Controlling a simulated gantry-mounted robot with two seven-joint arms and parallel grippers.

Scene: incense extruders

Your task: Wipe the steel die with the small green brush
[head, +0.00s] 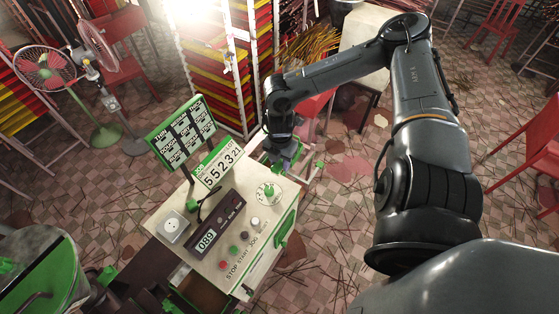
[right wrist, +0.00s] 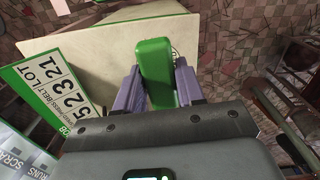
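My right gripper (head: 285,160) is low beside the far right corner of the control console. In the right wrist view its two purple-grey fingers (right wrist: 160,85) stand on either side of a green, rounded block (right wrist: 156,62), which fills the gap between them. The block looks like the green brush's handle; no bristles show. I cannot pick out the steel die in either view. My left gripper is not in view.
The console (head: 215,262) carries buttons, a dial (head: 269,194), a display (head: 206,238) and a number sign (head: 217,166). A green-framed board (head: 181,134) stands behind it. A rack of coloured sticks, fans (head: 45,68) and red chairs (head: 540,140) surround it.

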